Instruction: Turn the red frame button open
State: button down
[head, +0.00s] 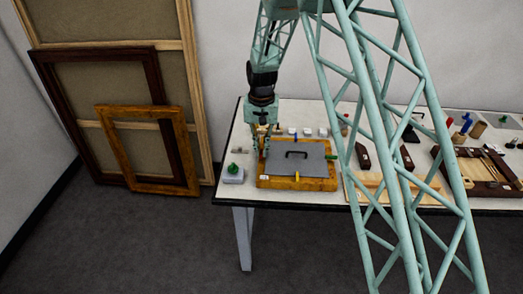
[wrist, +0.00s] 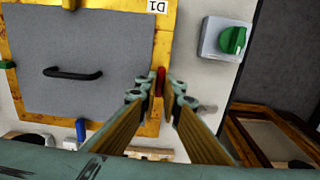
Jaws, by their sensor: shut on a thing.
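The gilt frame (head: 310,184) lies flat on the table with a grey backing panel (head: 310,151) in it. The panel has a black handle (wrist: 72,73). The red button (wrist: 160,82) is on the frame's right rail in the wrist view, its long side roughly along that rail. My gripper (wrist: 157,92) is shut on it, one finger on each side. In the head view my gripper (head: 262,150) reaches down at the frame's left side, and I cannot make out the red button there. A blue button (wrist: 81,130), a green button (head: 331,157) and a yellow button (head: 296,176) sit on the other rails.
A grey box with a green knob (wrist: 232,40) stands close beside the frame. Small white blocks (head: 307,132) lie behind it. A wooden piece (head: 365,190) and a dark tray (head: 486,188) are further right. Empty frames (head: 150,192) lean on the wall at left.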

jog(key=c, duration=2.8)
grip_release()
jog(key=shift+r, duration=0.1)
jog(key=shift+r, duration=5.95)
